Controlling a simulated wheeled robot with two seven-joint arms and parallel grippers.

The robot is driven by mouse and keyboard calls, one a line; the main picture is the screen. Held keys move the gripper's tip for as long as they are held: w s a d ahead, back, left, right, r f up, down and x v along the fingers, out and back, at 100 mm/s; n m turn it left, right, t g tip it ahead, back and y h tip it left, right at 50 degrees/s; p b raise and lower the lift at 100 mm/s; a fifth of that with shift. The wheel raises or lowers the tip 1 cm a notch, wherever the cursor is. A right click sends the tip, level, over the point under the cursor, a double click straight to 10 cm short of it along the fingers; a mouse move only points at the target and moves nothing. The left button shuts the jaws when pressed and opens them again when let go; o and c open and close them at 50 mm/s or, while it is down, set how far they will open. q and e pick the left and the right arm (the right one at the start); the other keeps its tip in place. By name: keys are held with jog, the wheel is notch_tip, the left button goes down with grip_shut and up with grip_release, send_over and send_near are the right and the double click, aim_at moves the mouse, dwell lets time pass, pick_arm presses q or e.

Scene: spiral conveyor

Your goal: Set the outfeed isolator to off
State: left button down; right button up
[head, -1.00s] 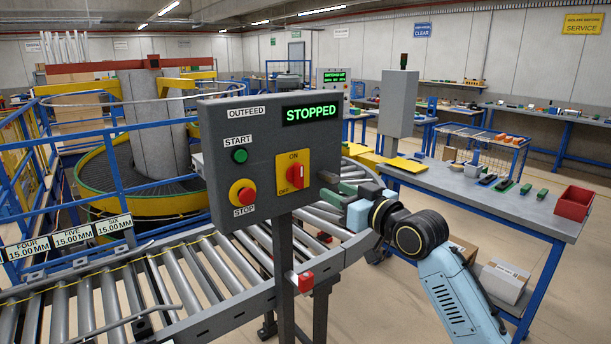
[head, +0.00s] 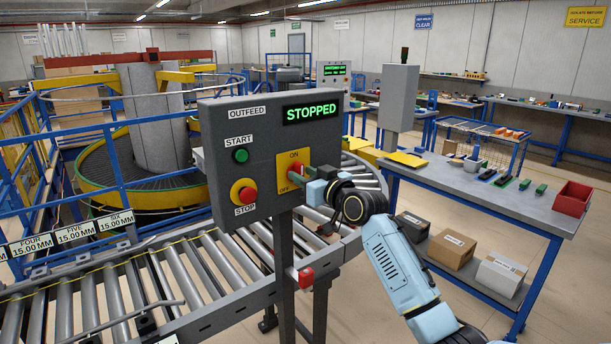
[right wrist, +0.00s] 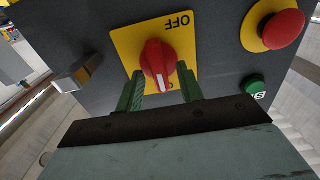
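The outfeed isolator is a red rotary knob (right wrist: 158,62) on a yellow plate (head: 283,158) marked ON at the top and OFF at the bottom. In the right wrist view, which is upside down, the knob lies along the OFF-to-ON line, with its white mark at the ON end. It sits on the grey outfeed panel (head: 262,187). My right gripper (right wrist: 160,88) is open, its green fingers on either side of the knob's near part with small gaps visible. In the head view the right gripper (head: 298,180) partly hides the knob. My left gripper is not in view.
The panel also carries a green start button (head: 240,156), a red stop button (head: 244,194) and a display (head: 311,111) reading STOPPED. A roller conveyor (head: 190,280) runs below and behind it. A workbench (head: 480,200) with a red bin (head: 573,199) stands at the right.

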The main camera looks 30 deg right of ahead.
grip_shut()
jog(key=shift+n, duration=1.5)
jog(key=shift+a+f+n+p, duration=0.1)
jog(key=shift+n+p, duration=0.5)
jog(key=shift+n, duration=1.85)
jog(key=shift+a+f+n+p, duration=0.1)
jog(key=shift+n+p, duration=0.5)
jog(key=shift+n, duration=1.9)
jog(key=shift+a+f+n+p, duration=0.1)
jog(key=shift+n+p, duration=0.5)
jog(key=shift+n, duration=2.15)
